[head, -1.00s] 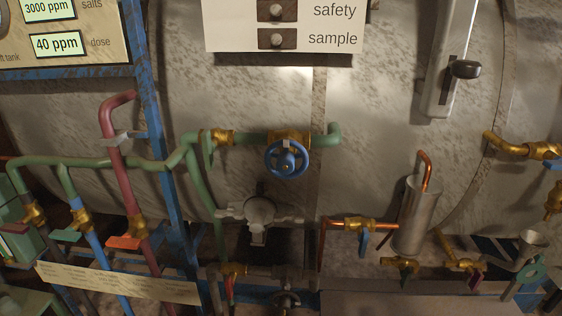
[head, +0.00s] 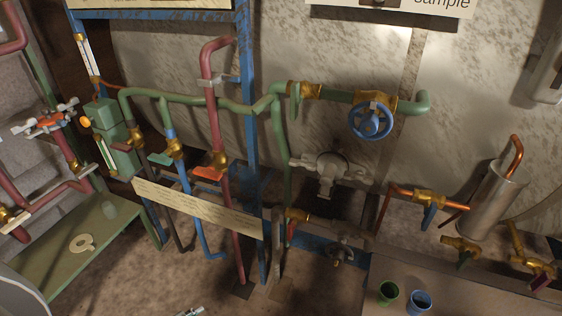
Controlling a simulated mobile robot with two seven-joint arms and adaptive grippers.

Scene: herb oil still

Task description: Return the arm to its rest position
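Neither of my grippers can be made out in the head view. A small pale metal piece (head: 190,312) just shows at the bottom edge, left of centre. Too little of it shows to tell what it is. No held object is visible.
Red and blue pipes with brass valves stand at centre left. A green cup (head: 388,292) and blue cup (head: 419,302) are at lower right. A green table (head: 60,262) holds a ring (head: 81,243).

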